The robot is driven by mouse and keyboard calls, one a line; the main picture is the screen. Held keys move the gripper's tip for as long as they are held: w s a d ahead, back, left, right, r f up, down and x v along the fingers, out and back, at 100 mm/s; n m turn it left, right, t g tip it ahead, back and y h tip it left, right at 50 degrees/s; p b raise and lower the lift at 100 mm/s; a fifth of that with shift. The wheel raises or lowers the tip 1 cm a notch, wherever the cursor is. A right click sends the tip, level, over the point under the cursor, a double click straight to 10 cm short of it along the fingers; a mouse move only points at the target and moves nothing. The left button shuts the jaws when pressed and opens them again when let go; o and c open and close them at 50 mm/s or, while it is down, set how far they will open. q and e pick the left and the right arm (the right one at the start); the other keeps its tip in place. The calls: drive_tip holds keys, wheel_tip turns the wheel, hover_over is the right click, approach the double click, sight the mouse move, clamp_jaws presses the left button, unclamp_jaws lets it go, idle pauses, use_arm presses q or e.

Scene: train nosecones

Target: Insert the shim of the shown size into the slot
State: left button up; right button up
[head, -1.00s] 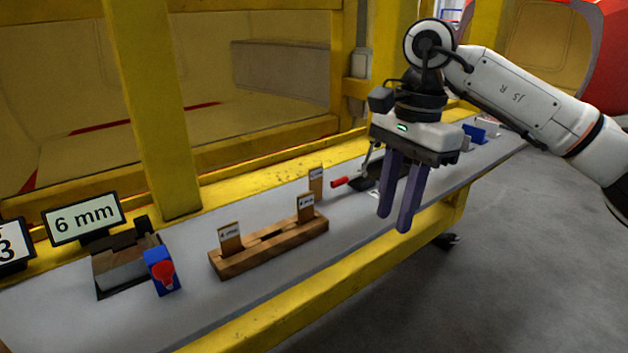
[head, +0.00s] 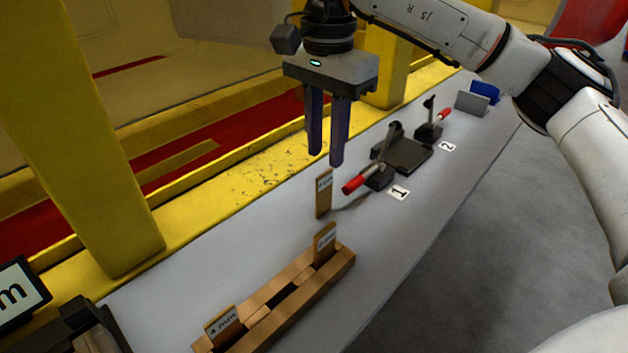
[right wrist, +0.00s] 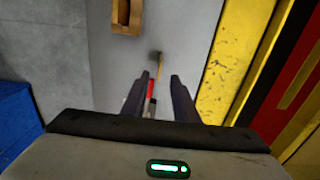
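A display (head: 18,295) at the left edge shows only an "m" now; it read "6 mm" earlier. A wooden rack (head: 345,262) holds a shim labelled 4 mm (head: 222,328) at its near end and another shim (head: 325,245) at its far end, its label too small to read. A third shim (head: 324,197) stands upright behind the rack. My right gripper (head: 325,160) is open and empty, fingers down, close above this third shim in the picture. In the right wrist view, this shim (right wrist: 161,66) appears ahead between the open fingertips. My left gripper is not in view.
A red-handled clamp (head: 360,178) by label 1 (head: 398,193) is just right of the standing shim. Another clamp (head: 432,125) by label 2 is farther back. A dark fixture (head: 75,330) is cut off at bottom left. A yellow beam (head: 235,165) borders the grey table.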

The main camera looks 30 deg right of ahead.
sight(325, 173)
drive_tip(key=shift+f+p, duration=0.35)
drive_tip(key=shift+f, duration=3.75)
clamp_jaws()
